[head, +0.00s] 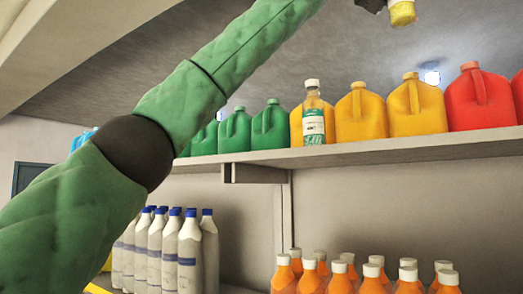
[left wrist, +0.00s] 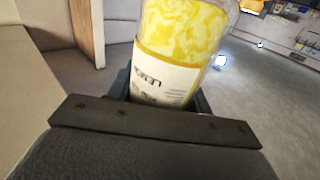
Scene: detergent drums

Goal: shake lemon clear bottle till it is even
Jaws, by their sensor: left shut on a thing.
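The lemon clear bottle (left wrist: 182,40) is in the left wrist view, with mottled yellow and pale contents that look uneven. Its white label (left wrist: 160,80) shows upside down, with partly readable letters. My left gripper (left wrist: 160,98) is shut on the bottle around the label. In the head view my left arm reaches up to the top edge, where only a dark bit of the gripper (head: 371,5) and a yellow end of the bottle (head: 402,12) show. The rest of the bottle is cut off there. My right gripper is in neither view.
An upper shelf (head: 400,150) bears green, yellow and red jugs (head: 480,98) and a clear bottle with a green-and-white label (head: 313,120). Below stand white bottles with blue caps (head: 190,255) and orange bottles with white caps (head: 340,277). The space above the shelf is free.

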